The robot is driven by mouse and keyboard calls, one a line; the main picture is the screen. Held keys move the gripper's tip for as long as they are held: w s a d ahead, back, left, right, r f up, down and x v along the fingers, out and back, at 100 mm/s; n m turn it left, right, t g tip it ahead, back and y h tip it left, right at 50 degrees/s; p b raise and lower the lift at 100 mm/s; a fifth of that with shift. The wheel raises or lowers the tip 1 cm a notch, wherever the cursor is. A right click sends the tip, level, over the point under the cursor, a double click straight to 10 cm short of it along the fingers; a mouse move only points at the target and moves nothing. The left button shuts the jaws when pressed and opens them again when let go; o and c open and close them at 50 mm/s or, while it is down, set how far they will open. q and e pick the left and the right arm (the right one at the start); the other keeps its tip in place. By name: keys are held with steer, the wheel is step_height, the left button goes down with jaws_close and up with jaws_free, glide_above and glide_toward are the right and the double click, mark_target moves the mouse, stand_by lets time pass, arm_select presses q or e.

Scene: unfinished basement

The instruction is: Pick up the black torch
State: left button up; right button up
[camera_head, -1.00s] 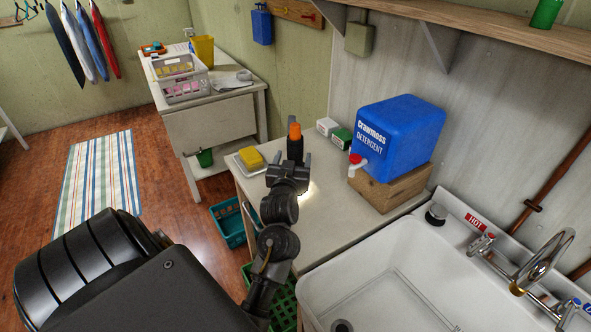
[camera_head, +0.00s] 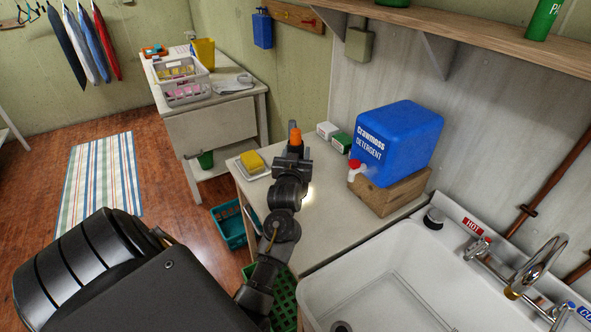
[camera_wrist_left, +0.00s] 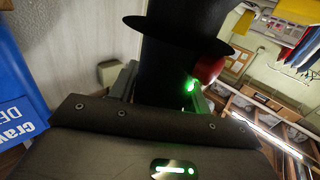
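The black torch (camera_head: 295,146), with an orange top, stands upright on the white countertop (camera_head: 326,210). My left gripper (camera_head: 293,157) is at the torch, with a finger on either side of it. In the left wrist view the torch (camera_wrist_left: 180,60) is a large black body with a wide rim and a red part beside a green glow. It fills most of the room between the fingers of my left gripper (camera_wrist_left: 165,92). Whether the fingers press on it is not clear. The torch's lower part is hidden in the head view. My right gripper is out of view.
A yellow sponge (camera_head: 252,159) on a dish lies left of the torch. A blue detergent container (camera_head: 400,140) on a wooden block (camera_head: 392,192) stands to the right, above a white sink (camera_head: 375,275).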

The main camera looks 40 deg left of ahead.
arm_select(q)
steer(key=c, duration=0.9)
jaws_close()
steer(key=shift+r, duration=0.1)
